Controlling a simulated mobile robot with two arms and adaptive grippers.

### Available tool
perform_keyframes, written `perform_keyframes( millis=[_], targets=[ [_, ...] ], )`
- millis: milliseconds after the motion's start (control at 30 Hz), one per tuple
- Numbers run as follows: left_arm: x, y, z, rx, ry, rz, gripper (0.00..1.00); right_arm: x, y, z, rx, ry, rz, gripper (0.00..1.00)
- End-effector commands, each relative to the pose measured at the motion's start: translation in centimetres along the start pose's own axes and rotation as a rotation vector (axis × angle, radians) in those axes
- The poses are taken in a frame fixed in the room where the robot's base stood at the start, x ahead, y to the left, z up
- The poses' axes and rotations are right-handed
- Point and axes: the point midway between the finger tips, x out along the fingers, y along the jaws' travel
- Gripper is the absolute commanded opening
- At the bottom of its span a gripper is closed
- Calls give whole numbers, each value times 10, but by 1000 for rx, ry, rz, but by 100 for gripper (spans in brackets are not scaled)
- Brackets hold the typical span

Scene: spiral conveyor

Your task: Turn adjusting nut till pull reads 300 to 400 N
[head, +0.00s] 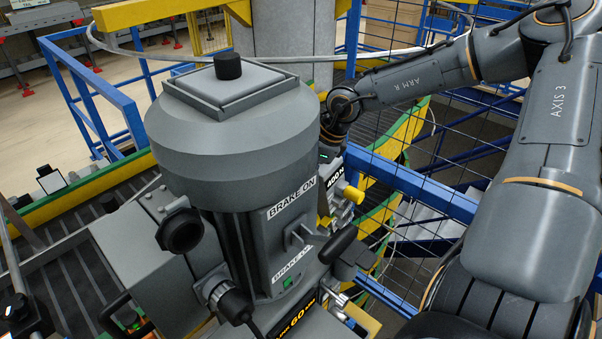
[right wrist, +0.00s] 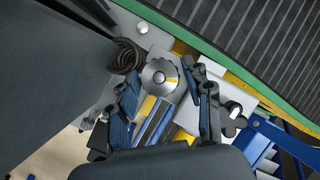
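In the head view my right arm reaches behind the large grey motor housing, which hides the fingertips and the nut. My left gripper is not in view.
The grey motor housing (head: 236,130), marked "BRAKE ON", stands close to my right arm. A yellow-ended knob (head: 352,194) and a black handle (head: 338,243) stick out beside it. Blue rails and wire mesh (head: 440,165) lie right. A dark coil spring (right wrist: 127,57) is left of the nut.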

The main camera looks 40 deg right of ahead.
Motion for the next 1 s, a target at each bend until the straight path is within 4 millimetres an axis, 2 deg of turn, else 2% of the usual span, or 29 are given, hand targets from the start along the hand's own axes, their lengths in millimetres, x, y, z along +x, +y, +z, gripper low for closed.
perform_keyframes(
  millis=[33,200,567,1000],
  targets=[
    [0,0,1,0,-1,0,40,0,0,0,0,0,0,40],
    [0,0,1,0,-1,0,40,0,0,0,0,1,0,9],
    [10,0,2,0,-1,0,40,2,0,-1,-47,-1,32,9],
    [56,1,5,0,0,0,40,7,-2,-2,-335,1,220,9]
  ],
)
